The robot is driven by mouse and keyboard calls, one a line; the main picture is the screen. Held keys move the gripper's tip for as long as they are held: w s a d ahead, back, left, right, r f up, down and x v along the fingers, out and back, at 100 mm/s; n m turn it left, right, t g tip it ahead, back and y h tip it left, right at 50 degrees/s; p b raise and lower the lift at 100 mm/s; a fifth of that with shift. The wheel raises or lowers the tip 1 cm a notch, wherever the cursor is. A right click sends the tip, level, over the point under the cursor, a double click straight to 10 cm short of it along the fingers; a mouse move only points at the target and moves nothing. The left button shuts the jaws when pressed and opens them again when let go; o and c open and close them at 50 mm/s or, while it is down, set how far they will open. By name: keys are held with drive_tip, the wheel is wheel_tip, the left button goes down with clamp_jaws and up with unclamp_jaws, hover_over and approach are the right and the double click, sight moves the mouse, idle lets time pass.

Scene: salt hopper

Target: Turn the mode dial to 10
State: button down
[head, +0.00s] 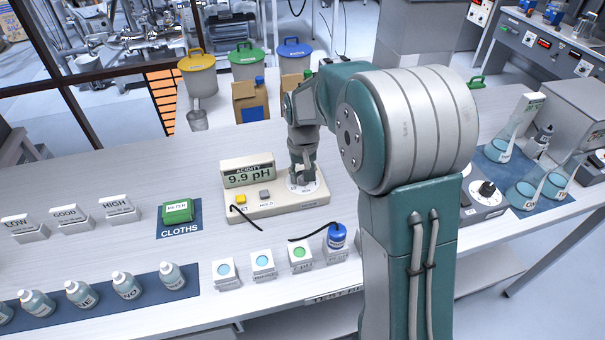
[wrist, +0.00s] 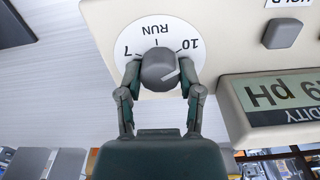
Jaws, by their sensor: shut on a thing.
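The mode dial is a dark round knob (wrist: 158,66) on a white disc marked 7, RUN and 10 (wrist: 158,28), seen upside down in the wrist view. Its white pointer line lies to the right, on the 10 side; I cannot tell that it lines up with the 10 tick. The disc sits at the right end of the beige acidity meter (head: 262,208), whose screen (head: 249,176) reads 9.9 pH. My gripper (wrist: 160,72) is shut on the knob, one finger each side. In the head view my gripper (head: 302,174) hides most of the dial.
A yellow button (head: 240,199) and a grey HOLD button (head: 264,194) are left of the dial. A green pack (head: 178,211) lies on the CLOTHS mat. Bare bench (head: 110,170) lies at left.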

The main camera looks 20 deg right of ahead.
sight(301, 174)
drive_tip(key=shift+s+f, duration=0.1)
drive_tip(key=shift+f, duration=0.05)
drive_tip(key=shift+c, duration=1.3)
unclamp_jaws()
drive_tip(key=shift+a, duration=0.1)
wheel_tip(301, 174, up, 12)
drive_tip(key=shift+w, duration=0.2)
